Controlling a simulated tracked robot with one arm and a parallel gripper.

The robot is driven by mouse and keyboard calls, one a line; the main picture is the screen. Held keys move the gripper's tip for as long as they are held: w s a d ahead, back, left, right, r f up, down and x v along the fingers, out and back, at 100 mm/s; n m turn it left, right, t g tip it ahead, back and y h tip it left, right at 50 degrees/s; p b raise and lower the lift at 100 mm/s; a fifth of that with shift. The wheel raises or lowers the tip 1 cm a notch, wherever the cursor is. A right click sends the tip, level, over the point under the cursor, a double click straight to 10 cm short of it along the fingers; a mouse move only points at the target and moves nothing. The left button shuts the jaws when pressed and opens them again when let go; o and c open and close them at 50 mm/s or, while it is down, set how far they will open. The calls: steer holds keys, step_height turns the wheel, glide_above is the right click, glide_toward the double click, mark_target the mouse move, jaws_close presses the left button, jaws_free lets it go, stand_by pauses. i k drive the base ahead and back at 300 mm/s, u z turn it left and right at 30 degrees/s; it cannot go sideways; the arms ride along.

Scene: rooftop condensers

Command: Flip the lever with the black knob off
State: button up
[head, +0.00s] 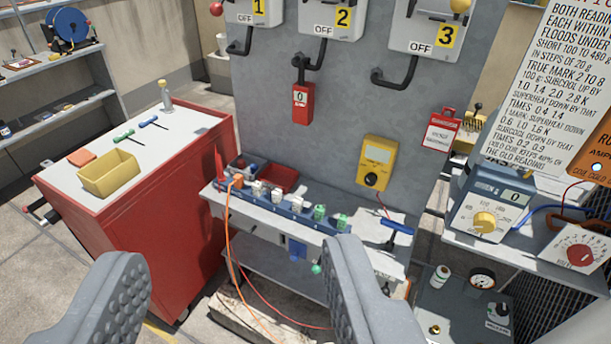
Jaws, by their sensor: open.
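No lever with a black knob can be made out in the head view. Three grey switch boxes hang on the grey panel, cut off by the top edge: box 1 (252,12), box 2 (331,18) and box 3 (424,28). Each has a yellow number label and an OFF mark. A red knob (216,8) shows left of box 1, and a yellowish knob (461,6) at box 3's upper right. The upper parts of the boxes are out of view. My gripper (233,252) is open and empty, low in front of the bench and well below the boxes.
A narrow bench (362,258) with a blue rack (275,207) stands under the panel. A red cabinet (190,185) with a yellow bin (108,173) is at left. Instruments crowd the right.

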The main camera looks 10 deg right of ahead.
mark_target(384, 289)
steer(key=k, duration=1.35)
steer(key=z, duration=0.4)
steer(key=i, duration=2)
steer(key=u, duration=0.4)
